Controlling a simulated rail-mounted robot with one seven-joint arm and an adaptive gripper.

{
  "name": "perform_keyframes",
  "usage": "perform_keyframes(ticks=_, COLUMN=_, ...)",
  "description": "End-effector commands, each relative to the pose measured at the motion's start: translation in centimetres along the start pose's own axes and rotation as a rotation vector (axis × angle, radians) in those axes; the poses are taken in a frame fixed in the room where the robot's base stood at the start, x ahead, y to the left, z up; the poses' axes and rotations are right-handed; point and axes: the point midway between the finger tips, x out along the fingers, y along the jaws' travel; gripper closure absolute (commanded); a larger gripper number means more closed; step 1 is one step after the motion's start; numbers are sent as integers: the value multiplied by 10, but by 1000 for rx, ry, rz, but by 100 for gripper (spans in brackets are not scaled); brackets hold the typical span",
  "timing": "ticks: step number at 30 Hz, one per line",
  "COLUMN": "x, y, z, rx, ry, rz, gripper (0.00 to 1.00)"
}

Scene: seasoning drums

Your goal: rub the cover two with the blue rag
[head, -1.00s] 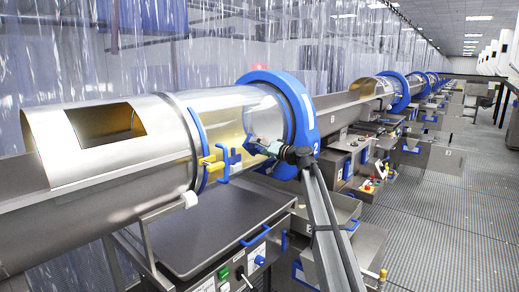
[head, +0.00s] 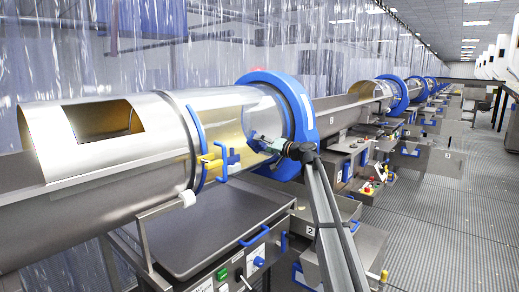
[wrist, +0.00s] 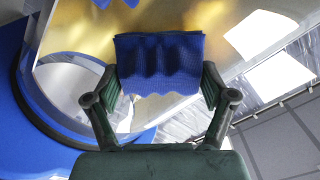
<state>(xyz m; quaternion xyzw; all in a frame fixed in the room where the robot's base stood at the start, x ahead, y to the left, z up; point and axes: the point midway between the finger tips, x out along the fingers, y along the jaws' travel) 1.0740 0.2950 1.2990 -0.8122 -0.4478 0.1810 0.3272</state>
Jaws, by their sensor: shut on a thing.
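The blue rag (wrist: 159,62) is pinched between the fingers of my gripper (wrist: 160,88) in the wrist view, its wavy lower edge hanging between them. In the head view my gripper (head: 261,143) is in front of the clear cover (head: 222,112), close to the blue ring (head: 302,108) at its right end. The cover is a see-through curved shell with blue edging and a yellow latch on its left. In the wrist view the rag overlaps the cover's clear, yellowish surface (wrist: 85,72); I cannot tell if they touch.
A steel drum section (head: 120,135) with a square opening continues to the left. A flat steel cabinet (head: 205,232) with a blue handle and buttons stands below. More drum lines recede to the right beside a free grated floor (head: 440,225).

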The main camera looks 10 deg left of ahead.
Motion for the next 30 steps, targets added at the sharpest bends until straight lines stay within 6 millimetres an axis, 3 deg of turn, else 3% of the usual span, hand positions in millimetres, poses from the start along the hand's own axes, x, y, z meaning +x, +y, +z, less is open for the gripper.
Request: perform_keyframes(ticks=30, x=4, y=44, z=-40, rx=1, ry=1, rz=0, gripper=45)
